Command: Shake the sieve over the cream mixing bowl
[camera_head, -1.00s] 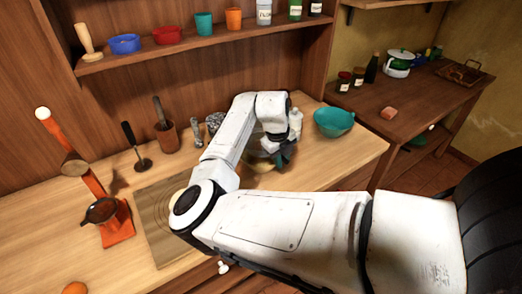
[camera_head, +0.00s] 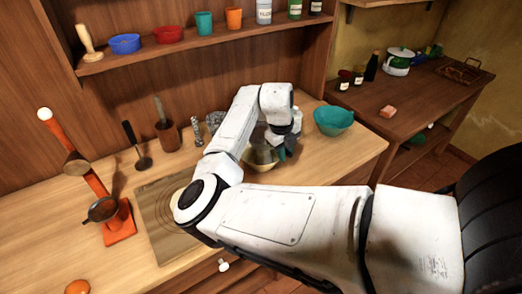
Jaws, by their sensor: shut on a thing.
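The cream mixing bowl (camera_head: 262,166) stands on the wooden counter behind my arm, and my arm hides part of it. My gripper (camera_head: 285,150) is just above and to the right of the bowl. It is shut on the sieve (camera_head: 264,152), a greyish shape that shows over the bowl's opening. The grip itself is small and partly hidden.
A teal bowl (camera_head: 333,120) stands to the right of my gripper. A cutting board (camera_head: 155,222), an orange stand (camera_head: 118,225) and a brown pot (camera_head: 167,135) with a utensil are to the left. A shelf (camera_head: 200,47) with cups and bowls runs above.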

